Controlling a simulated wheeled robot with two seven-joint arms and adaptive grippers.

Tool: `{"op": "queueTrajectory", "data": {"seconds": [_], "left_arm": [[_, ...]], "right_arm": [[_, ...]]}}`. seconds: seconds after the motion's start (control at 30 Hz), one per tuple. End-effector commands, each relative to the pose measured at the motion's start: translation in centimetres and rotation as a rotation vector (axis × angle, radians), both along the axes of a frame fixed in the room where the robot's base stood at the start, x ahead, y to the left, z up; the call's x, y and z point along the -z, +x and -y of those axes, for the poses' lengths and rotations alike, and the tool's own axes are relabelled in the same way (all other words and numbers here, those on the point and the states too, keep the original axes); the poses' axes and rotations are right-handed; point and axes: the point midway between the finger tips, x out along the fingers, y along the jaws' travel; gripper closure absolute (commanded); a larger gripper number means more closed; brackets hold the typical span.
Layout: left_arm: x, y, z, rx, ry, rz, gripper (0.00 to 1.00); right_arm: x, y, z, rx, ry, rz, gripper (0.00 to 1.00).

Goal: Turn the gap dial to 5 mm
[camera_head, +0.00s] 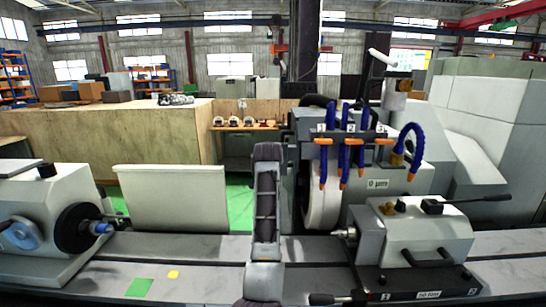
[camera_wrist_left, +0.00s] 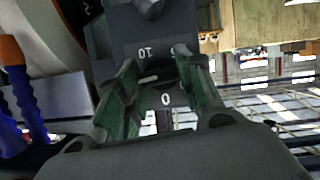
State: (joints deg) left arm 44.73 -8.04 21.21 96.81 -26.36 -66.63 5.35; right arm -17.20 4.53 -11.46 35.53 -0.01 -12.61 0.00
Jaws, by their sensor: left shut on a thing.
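In the left wrist view, the dark gap dial (camera_wrist_left: 167,74) sits on a dark grey housing (camera_wrist_left: 115,36). An upside-down 10 shows above it and a 0 below it. In the head view, my left arm stands upright in the centre, and the dial and fingertips cannot be made out there. My right gripper is in neither view.
The grinding wheel (camera_head: 322,204) stands right of my arm, with blue coolant hoses (camera_head: 345,155) and orange nozzles in front. The workhead (camera_head: 35,225) is at left and the tailstock (camera_head: 415,238) at right. Part of the grey machine bed (camera_head: 190,247) between them is clear.

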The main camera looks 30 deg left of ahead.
Motion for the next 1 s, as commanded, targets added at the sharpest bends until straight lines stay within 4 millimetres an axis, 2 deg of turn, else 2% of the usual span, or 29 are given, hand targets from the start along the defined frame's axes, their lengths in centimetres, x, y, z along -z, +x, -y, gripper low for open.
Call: {"op": "queueTrajectory", "data": {"seconds": [0.03, 0.3, 0.77, 0.8, 0.93, 1.0], "left_arm": [[0.55, -0.01, 0.07, 0.001, -0.032, 0.005, 0.88], [0.65, -0.03, -0.01, 0.001, -0.113, 0.054, 0.88], [0.73, -0.01, 0.02, 0.002, -0.127, 0.062, 0.88], [0.73, -0.01, 0.02, 0.001, -0.127, 0.061, 0.6], [0.54, -0.01, 0.0, 0.002, -0.125, 0.065, 0.43], [0.44, -0.02, -0.02, 0.001, -0.124, 0.067, 0.43]], "right_arm": [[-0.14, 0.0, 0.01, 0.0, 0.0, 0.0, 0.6], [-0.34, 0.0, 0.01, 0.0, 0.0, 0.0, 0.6], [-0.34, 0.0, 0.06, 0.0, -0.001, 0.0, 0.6], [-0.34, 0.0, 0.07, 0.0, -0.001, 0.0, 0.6], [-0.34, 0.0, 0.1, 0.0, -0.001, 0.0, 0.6], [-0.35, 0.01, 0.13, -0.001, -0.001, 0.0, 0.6]]}}
